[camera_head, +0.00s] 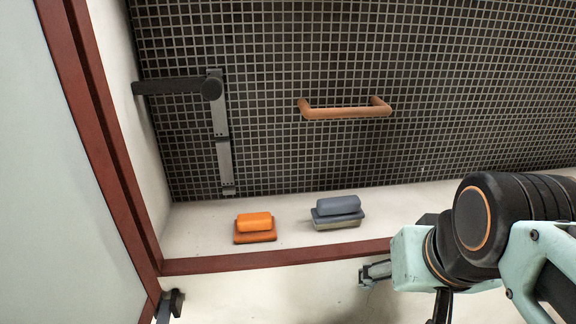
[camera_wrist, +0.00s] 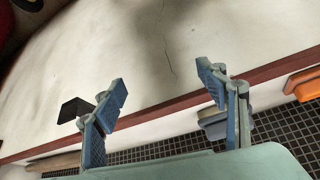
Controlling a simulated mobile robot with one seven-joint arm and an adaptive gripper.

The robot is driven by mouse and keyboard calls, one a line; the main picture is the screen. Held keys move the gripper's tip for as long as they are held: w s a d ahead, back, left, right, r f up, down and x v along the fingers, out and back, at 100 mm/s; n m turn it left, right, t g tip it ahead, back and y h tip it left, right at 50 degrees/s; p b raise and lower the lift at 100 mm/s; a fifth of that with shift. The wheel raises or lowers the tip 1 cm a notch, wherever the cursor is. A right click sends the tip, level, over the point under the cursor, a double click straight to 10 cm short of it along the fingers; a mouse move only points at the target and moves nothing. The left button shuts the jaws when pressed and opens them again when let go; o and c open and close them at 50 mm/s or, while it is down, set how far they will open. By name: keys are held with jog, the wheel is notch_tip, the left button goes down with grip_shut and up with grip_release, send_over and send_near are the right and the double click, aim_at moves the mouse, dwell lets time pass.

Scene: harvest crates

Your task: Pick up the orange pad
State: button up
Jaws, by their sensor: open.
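The orange pad (camera_head: 255,227), a bright block on a darker orange base, lies on the pale ledge at the foot of the tiled wall. It also shows at the right edge of the wrist view (camera_wrist: 303,85), partly cut off. My gripper (camera_head: 368,273) is to its right and nearer the front, past the red-brown edge strip. In the wrist view my gripper (camera_wrist: 163,84) has its two blue fingers wide apart with nothing between them. The orange pad is outside the right finger, apart from it.
A grey-blue pad (camera_head: 337,208) lies on the ledge right of the orange one; my right finger partly hides it in the wrist view. The red-brown strip (camera_head: 275,260) borders the ledge. An orange-brown handle (camera_head: 345,112) and a grey hinged bar (camera_head: 222,135) are on the tiled wall.

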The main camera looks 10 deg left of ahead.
jog(key=shift+n+g+y, duration=0.5)
jog(key=shift+n, duration=0.4)
jog(key=w+a+r, duration=0.2)
jog(key=a, duration=0.2)
jog(key=w+a+r+b, duration=0.1)
jog(key=w+a+r, duration=0.1)
jog(key=a+r, duration=0.1)
jog(key=w+a+r+b, duration=0.1)
jog(key=w+a+r, duration=0.1)
jog(key=a, duration=0.2)
jog(key=shift+a+r, duration=0.35)
jog(key=n+b, duration=0.1)
send_near(254, 217)
jog(key=x, duration=0.3)
jog(key=shift+w+a+f, duration=0.1)
jog(key=shift+w+a, duration=0.15)
jog(key=shift+d+x, duration=0.1)
jog(key=shift+x, duration=1.3)
jog(key=shift+d+x, duration=0.15)
jog(key=shift+x, duration=1.25)
jog(key=shift+s, duration=0.25)
jog(key=shift+c, duration=0.4)
jog(key=c, duration=1.3)
jog(key=shift+o, duration=0.2)
jog(key=shift+p, duration=0.3)
